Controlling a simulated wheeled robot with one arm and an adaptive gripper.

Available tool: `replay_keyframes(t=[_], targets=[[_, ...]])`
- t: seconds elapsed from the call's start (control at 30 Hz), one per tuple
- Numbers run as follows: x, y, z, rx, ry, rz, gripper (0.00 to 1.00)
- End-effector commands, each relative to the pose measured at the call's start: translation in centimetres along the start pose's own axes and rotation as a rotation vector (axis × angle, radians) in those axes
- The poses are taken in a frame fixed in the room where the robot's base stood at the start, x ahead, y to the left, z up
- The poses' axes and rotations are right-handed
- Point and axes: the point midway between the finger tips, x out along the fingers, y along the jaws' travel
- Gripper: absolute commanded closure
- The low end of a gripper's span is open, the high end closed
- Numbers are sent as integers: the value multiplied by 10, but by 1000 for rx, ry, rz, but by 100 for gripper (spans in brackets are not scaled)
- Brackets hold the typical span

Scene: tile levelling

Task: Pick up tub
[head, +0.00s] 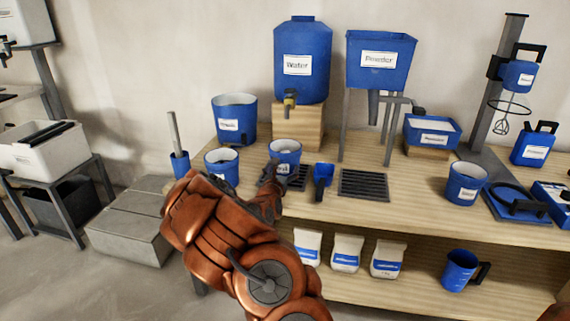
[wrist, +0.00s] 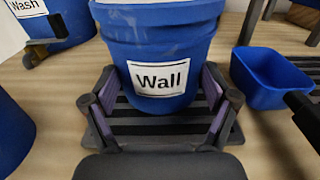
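A blue tub labelled "Wall" (wrist: 165,45) stands upright in the middle of the wrist view, on or just behind a dark slatted grate (wrist: 155,126). In the head view the tub (head: 285,147) stands on the wooden bench below the water tank. My gripper (wrist: 158,88) is open, with its purple-padded fingers pointing at the tub's lower part, one to each side. I see no clear contact. In the head view my gripper (head: 272,178) is at the tub's near side, and my arm hides part of the bench.
A blue scoop (head: 323,172) lies close right of the tub; its bowl (wrist: 268,78) shows in the wrist view. Another blue tub (head: 222,160) is close left. Behind stand a larger bucket (head: 235,108) and the water tank (head: 302,85) on a wooden block.

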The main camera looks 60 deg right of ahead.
Motion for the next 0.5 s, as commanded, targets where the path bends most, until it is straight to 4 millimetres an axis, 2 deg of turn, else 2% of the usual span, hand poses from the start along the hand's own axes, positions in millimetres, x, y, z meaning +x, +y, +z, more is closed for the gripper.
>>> replay_keyframes(t=[0.07, 0.5], targets=[[0, 0, 0, 0, 0, 0, 27], [0, 0, 0, 0, 0, 0, 73]])
